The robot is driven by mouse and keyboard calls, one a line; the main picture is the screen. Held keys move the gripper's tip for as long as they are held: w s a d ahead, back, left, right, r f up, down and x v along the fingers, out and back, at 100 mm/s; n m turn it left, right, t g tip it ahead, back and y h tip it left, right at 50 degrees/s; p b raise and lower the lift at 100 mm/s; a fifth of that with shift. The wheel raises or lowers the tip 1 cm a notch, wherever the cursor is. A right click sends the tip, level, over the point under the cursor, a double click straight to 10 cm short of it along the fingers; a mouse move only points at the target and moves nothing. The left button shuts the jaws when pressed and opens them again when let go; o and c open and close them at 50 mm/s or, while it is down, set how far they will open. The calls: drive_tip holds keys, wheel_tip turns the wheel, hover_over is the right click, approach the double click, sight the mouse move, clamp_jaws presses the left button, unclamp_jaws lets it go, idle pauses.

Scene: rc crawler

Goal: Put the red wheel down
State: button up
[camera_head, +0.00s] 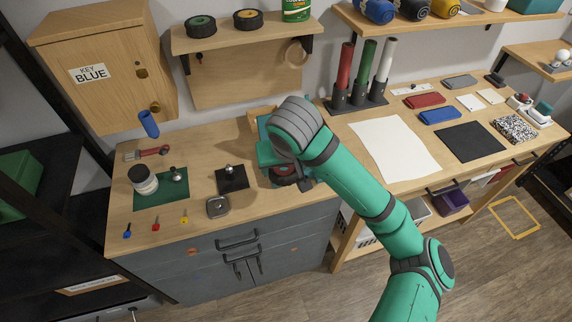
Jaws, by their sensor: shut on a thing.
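The red wheel (284,174), a dark tyre with a little red showing, is low at the end of my arm, over the front right part of the wooden bench top. My gripper (303,184) is shut on it, at its right side in the picture. Most of the jaws are hidden by the wrist and arm, which come in from the lower right. A teal thing (267,152) shows behind and left of the wheel, partly covered by my wrist. I cannot tell whether the wheel touches the bench.
A black mat (232,184) with a small metal part, a grey tin (218,206), a green mat (166,200) with a jar (143,178), and several small keys lie left of my gripper. Two wheels (201,26) (248,19) stand on the shelf. The front middle bench is clear.

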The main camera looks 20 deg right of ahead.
drive_tip(key=w+d+f, duration=0.2)
drive_tip(key=w, duration=0.1)
drive_tip(key=w+d+f, duration=0.2)
drive_tip(key=w+f, duration=0.1)
drive_tip(key=w+d+f, duration=0.2)
drive_tip(key=w+f, duration=0.1)
drive_tip(key=w, duration=0.1)
drive_tip(key=shift+w+d+f, duration=0.1)
drive_tip(key=shift+d, duration=0.05)
drive_tip(key=shift+w+d+f, duration=0.2)
drive_tip(key=shift+w+f, duration=0.1)
drive_tip(key=shift+f, duration=0.15)
drive_tip(key=shift+w+d+f, duration=0.1)
drive_tip(key=shift+w+f, duration=0.05)
drive_tip(key=shift+f, duration=0.75)
drive_tip(key=shift+w+f, duration=0.1)
drive_tip(key=shift+f, duration=0.8)
drive_tip(key=shift+f, duration=0.1)
drive_tip(key=o, duration=1)
drive_tip(key=shift+o, duration=0.2)
